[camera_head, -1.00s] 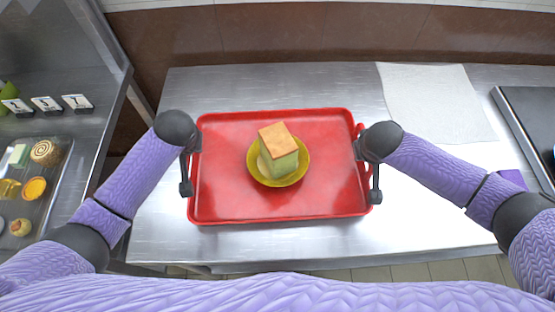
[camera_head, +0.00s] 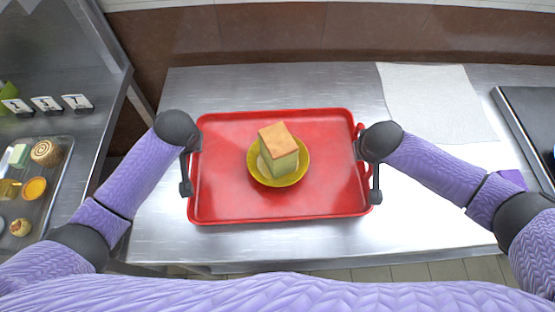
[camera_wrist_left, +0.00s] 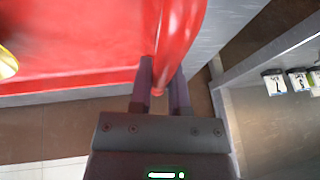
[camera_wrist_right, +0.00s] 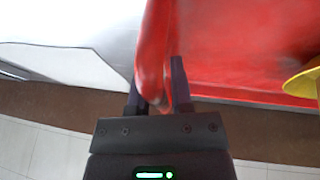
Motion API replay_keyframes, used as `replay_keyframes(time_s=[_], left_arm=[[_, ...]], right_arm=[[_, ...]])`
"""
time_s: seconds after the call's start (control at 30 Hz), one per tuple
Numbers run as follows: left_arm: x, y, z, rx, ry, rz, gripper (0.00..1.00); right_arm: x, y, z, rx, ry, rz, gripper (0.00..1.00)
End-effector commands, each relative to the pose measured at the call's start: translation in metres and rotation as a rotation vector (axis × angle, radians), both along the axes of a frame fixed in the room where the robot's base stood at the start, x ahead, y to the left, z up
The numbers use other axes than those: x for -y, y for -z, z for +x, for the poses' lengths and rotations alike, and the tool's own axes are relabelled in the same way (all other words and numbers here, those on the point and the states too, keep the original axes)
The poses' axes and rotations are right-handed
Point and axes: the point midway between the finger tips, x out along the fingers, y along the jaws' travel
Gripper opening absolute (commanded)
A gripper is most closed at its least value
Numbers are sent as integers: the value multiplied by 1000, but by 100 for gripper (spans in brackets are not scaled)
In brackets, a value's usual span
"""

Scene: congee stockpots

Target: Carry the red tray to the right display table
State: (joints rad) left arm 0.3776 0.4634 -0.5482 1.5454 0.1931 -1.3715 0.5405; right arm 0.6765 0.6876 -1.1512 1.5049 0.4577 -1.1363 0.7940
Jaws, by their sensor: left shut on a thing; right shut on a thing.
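The red tray (camera_head: 230,195) is level over the steel table, in the middle of the head view. A yellow plate (camera_head: 290,180) with a square piece of cake (camera_head: 279,145), green-sided with a brown top, stands on it near the centre. My left gripper (camera_head: 187,188) is shut on the tray's left handle; the left wrist view shows the red rim (camera_wrist_left: 172,50) between the fingers (camera_wrist_left: 160,85). My right gripper (camera_head: 375,195) is shut on the right handle; the right wrist view shows the red rim (camera_wrist_right: 152,60) between the fingers (camera_wrist_right: 157,85). Whether the tray touches the table is unclear.
The steel table (camera_head: 230,85) carries a white cloth (camera_head: 430,95) at the back right and a dark appliance (camera_head: 530,120) at the right edge. A shelf on the left holds a pastry tray (camera_head: 50,195) and several label cards (camera_head: 46,103). A brown wall stands behind.

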Motion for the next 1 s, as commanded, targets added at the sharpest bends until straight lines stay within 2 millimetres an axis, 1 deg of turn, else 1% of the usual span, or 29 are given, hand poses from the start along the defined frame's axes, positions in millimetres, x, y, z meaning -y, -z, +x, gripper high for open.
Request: replay_keyframes(time_s=[0.03, 0.17, 0.23, 0.37, 0.5, 0.57, 1.0], left_arm=[[-3, -1, 1, 2, -5, 8, 0], [-4, -4, 1, 5, -6, 8, 0], [-4, -10, 1, 6, -5, 9, 0], [-4, -30, 2, 11, -6, 9, 0], [-4, -54, 3, 17, -6, 9, 0], [-4, -59, 3, 18, -7, 10, 0], [-5, -57, 2, 17, -7, 11, 0]], right_arm=[[5, 0, 0, -3, 7, -14, 0], [5, -2, 0, -1, 6, -14, 0], [5, -8, 0, 0, 6, -15, 0], [6, -28, 1, 6, 7, -15, 0], [6, -52, 2, 11, 7, -16, 0], [6, -58, 2, 12, 8, -17, 0], [7, -55, 2, 11, 8, -18, 0]])
